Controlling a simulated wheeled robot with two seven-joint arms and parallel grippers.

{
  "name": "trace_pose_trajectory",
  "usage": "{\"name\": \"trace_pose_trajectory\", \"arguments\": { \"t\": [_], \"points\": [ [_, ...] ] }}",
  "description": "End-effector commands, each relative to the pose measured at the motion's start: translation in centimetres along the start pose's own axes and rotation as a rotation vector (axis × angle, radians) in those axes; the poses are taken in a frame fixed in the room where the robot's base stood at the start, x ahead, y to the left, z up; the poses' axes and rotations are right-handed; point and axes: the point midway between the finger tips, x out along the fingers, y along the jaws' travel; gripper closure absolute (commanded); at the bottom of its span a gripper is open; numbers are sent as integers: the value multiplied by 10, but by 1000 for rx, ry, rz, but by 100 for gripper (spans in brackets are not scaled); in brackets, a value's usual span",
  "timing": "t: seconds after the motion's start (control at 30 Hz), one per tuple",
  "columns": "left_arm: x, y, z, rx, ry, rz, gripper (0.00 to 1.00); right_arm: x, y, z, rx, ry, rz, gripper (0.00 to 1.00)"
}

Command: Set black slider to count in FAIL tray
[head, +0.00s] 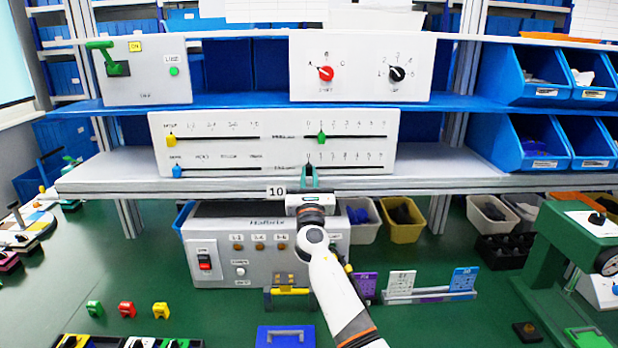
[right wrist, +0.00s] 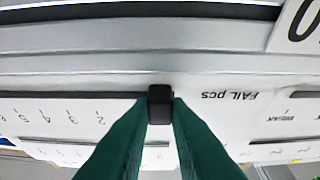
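The black slider (right wrist: 160,108) sits on the lower right track of the white slider panel (head: 275,150), near the 0 end of its scale. In the right wrist view, which is upside down, the label beside it reads FAIL pcs. My right gripper (head: 309,178) has its green fingers on both sides of the slider, and they appear to touch it. In the head view the fingers hide the slider. I cannot identify the FAIL tray or read a count. My left gripper is not in view.
A green slider (head: 321,138) is on the track above; yellow (head: 171,140) and blue (head: 177,171) sliders are at the left. A shelf edge (head: 220,186) runs just below the panel. A grey box (head: 265,245), bins (head: 403,220) and card holders (head: 430,295) stand on the green table.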

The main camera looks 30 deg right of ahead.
Motion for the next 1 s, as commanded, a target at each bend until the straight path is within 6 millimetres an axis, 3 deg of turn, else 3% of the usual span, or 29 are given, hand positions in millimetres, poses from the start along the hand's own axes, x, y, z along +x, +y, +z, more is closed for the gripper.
{"name": "trace_pose_trajectory", "arguments": {
  "t": [0.2, 0.53, 0.87, 0.9, 1.0],
  "points": [
    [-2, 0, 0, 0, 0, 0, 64, 0, 4, 0, -2, 0, 1, 100],
    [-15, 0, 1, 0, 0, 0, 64, 0, 59, 0, -4, -2, 0, 100],
    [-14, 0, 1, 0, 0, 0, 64, -1, 62, 1, 0, -2, 0, 100],
    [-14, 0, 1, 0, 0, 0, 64, -1, 62, 1, 0, -2, 0, 80],
    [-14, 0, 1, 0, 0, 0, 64, -1, 62, 1, 0, -2, 0, 63]
  ]
}}
